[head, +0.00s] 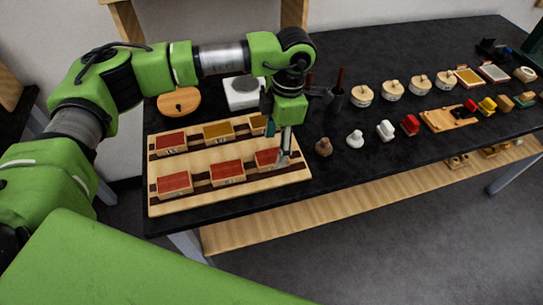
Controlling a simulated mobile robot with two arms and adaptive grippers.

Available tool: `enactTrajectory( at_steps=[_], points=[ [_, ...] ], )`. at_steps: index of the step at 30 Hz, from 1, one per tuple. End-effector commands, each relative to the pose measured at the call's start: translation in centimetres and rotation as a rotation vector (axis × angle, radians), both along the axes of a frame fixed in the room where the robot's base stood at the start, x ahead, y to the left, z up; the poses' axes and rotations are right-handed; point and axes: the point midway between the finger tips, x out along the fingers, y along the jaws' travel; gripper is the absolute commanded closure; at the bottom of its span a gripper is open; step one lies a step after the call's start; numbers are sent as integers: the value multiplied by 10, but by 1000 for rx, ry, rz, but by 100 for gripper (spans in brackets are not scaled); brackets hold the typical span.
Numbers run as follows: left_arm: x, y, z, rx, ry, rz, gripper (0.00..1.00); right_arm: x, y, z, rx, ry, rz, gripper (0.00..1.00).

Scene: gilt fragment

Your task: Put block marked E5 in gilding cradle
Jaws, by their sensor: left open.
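Several wooden blocks with red or golden-yellow tops stand in two rows on a light wooden rack (228,193) with dark strips. Their marks are too small to read, so I cannot tell which is E5. The front row has a left block (174,184), a middle block (227,173) and a right block (268,158). The back row has a red block (171,143), a yellow block (219,132) and one partly hidden block (257,125). My left gripper (284,158) is open, pointing down at the front right block's right end; contact is unclear. I cannot identify the gilding cradle with certainty.
Small stamp-like pieces (355,139) stand right of the rack on the black table (330,190). Behind them are a dark cup (336,99) with tools and several round wooden lidded pots (392,90). A wooden board (440,121) lies further right. The front table strip is clear.

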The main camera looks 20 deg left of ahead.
Motion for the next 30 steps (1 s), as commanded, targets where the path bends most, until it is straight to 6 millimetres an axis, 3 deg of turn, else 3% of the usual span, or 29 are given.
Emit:
enactTrajectory(
  at_steps=[5, 9, 17, 18, 23, 30],
  points=[
    [0, 9, -22, 3, 5, 3, 42, -2, 0, 20, 0, 2, 0, 60],
    [0, 10, -41, 1, 3, 2, 42, -3, 0, 22, 0, 4, 0, 60],
    [0, 10, -47, 0, 0, 1, 42, -4, 1, 22, 1, 5, 0, 60],
    [0, 10, -47, 0, 0, 1, 44, -4, 1, 22, 1, 5, 0, 60],
    [0, 10, -46, 0, 0, 1, 83, -4, 2, 22, 2, 6, 0, 60],
    [0, 10, -46, 0, 0, 2, 87, -5, 5, 22, 5, 6, -2, 60]
  ],
)
